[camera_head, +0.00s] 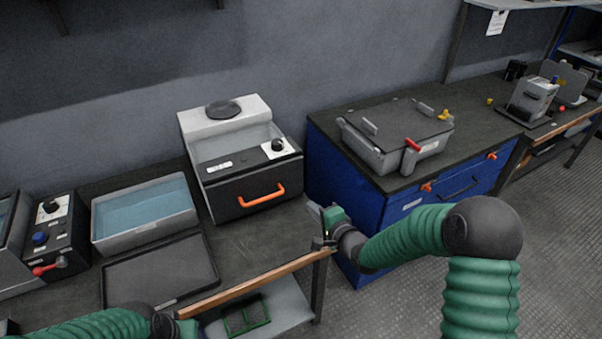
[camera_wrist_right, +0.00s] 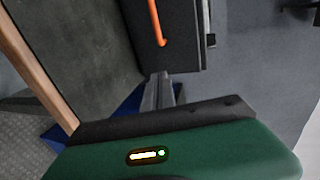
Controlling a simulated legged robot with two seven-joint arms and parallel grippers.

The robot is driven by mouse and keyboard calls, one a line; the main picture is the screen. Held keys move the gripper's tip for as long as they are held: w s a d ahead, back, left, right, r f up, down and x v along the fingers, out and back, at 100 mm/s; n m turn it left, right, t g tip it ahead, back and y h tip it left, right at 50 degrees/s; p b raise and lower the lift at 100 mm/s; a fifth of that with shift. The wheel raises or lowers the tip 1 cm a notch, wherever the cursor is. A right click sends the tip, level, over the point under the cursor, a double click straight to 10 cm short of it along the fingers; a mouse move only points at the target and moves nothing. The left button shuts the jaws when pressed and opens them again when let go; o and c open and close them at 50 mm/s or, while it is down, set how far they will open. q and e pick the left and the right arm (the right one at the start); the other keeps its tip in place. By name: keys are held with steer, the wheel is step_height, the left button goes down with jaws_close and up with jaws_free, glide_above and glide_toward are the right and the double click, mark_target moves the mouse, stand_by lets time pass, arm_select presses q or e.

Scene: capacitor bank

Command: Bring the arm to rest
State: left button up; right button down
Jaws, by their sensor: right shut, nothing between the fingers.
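My right arm, green and black, reaches in from the right in the head view. Its gripper (camera_head: 314,211) is shut and empty, just off the front right corner of the bench, in front of the boxy grey machine (camera_head: 240,165) with an orange handle. In the right wrist view the grey fingers (camera_wrist_right: 162,88) are together, with nothing between them, and the orange handle (camera_wrist_right: 157,25) is beyond them. My left arm's wrist and a small part of its gripper (camera_head: 186,329) show at the bottom left; its fingers cannot be made out.
A water-filled tray (camera_head: 145,237), a dark flat tray (camera_head: 160,272) and a control box (camera_head: 52,238) stand on the left bench. A green rack (camera_head: 246,315) sits on the lower shelf. Open floor lies right.

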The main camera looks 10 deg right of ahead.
steer(key=s+d+r+n+g+h+p, duration=0.2)
steer(key=s+n, duration=0.5)
steer(key=s, duration=0.8)
steer(key=s+d+r+n+g+h+p, duration=0.2)
steer(key=s+r+n+g+p, duration=0.4)
steer(key=s, duration=0.8)
steer(key=d+n+g+p, duration=0.1)
steer(key=g+p, duration=0.1)
steer(key=g, duration=0.1)
steer(key=shift+s+d, duration=0.4)
steer(key=shift+d+f, duration=0.1)
steer(key=shift+d, duration=0.2)
steer(key=shift+a, duration=0.15)
